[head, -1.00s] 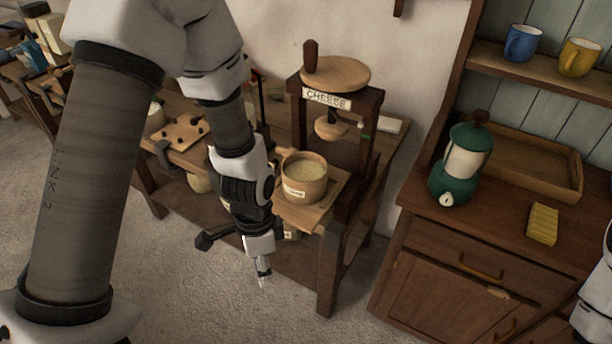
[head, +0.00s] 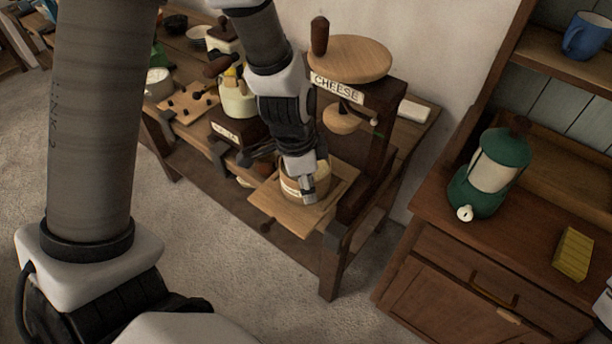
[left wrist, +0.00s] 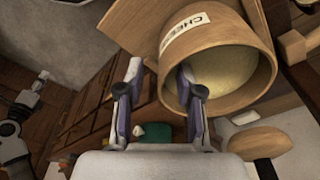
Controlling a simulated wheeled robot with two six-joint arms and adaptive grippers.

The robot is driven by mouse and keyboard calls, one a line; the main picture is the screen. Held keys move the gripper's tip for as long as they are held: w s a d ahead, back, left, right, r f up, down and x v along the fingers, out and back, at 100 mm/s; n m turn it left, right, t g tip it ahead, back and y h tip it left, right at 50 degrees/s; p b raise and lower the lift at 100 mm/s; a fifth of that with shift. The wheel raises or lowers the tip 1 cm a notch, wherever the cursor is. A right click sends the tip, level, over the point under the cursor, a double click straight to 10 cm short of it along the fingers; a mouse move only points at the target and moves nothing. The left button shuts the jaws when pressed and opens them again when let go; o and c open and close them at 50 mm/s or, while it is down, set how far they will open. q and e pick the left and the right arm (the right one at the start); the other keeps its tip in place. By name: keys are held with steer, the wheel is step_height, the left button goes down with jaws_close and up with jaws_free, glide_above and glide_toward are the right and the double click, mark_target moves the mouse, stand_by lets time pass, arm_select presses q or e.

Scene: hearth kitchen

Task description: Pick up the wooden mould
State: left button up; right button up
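The wooden mould (head: 290,187), a round tub with a paper label and pale contents, stands on the wooden board (head: 263,203) of the cheese press. My left gripper (head: 307,190) is right at the mould and hides part of it in the head view. In the left wrist view the mould (left wrist: 222,50) fills the upper right. My left gripper (left wrist: 158,75) is open there, one finger over the mould's rim and opening, the other to the left of the tub. I cannot tell whether either finger touches it.
The press's upright frame (head: 372,160) and round top (head: 349,57) stand close behind and right of the mould. A dark box with a pale pot (head: 238,100) is to the left. A green lantern (head: 492,175) and yellow sponge (head: 574,253) are on the cabinet.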

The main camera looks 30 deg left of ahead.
arm_select(q)
steer(key=f, duration=0.1)
steer(key=w+f+b, duration=0.1)
steer(key=f, duration=0.1)
steer(key=shift+d+f, duration=0.1)
steer(key=shift+d, duration=0.05)
steer(key=shift+s+r, duration=0.15)
steer(key=shift+r, duration=0.05)
jaws_close()
steer(key=shift+s+r, duration=0.1)
